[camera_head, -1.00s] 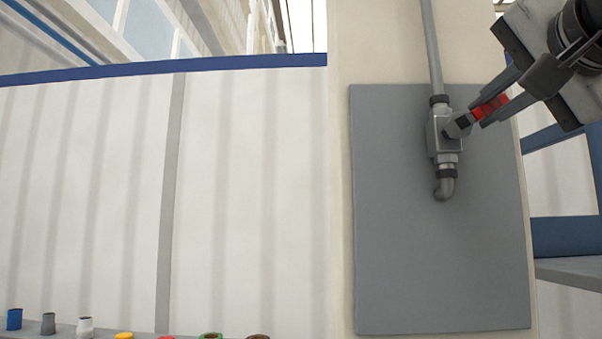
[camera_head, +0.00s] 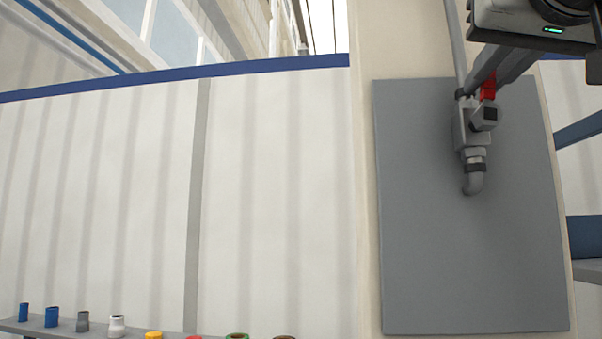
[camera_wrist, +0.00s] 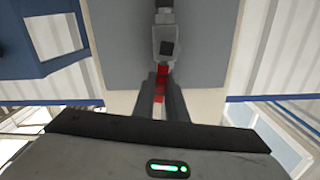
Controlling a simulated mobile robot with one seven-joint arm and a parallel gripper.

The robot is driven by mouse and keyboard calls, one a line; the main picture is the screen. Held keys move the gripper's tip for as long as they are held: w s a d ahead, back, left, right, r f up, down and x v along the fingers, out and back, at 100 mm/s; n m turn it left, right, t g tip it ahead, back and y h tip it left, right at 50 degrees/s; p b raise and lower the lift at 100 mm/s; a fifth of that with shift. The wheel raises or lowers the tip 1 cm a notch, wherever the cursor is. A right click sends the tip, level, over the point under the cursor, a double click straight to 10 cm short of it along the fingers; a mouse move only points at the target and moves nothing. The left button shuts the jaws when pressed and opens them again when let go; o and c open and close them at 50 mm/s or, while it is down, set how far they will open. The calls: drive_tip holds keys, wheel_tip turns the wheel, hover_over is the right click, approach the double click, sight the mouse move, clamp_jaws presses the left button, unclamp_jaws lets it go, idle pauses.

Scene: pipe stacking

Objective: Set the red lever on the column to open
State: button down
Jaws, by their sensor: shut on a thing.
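The red lever (camera_head: 488,88) is on a grey valve (camera_head: 466,128) on the column's grey panel. The lever now points up, roughly in line with the grey pipe. My gripper (camera_head: 484,82) is above the valve with its fingers around the lever, shut on it. In the wrist view the red lever (camera_wrist: 161,84) lies between the two dark fingers of my gripper (camera_wrist: 160,92), below the valve body (camera_wrist: 166,45). Part of the lever is hidden by the fingers.
The grey panel (camera_head: 470,250) is fixed to the beige column (camera_head: 366,200). A pipe (camera_head: 455,45) runs up from the valve and an elbow (camera_head: 474,185) hangs below. A shelf (camera_head: 60,328) with several coloured pipe pieces is at lower left. A blue frame stands right of the column.

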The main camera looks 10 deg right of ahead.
drive_tip(key=shift+w+a+r+n, duration=0.1)
drive_tip(key=shift+a+n, duration=0.4)
drive_tip(key=shift+n, duration=0.4)
drive_tip(key=c, duration=1.8)
unclamp_jaws()
drive_tip(key=shift+w, duration=0.1)
drive_tip(key=b+v, duration=0.1)
drive_tip(key=v, duration=1.6)
drive_tip(key=shift+s+a, duration=0.15)
drive_tip(key=shift+s, duration=0.1)
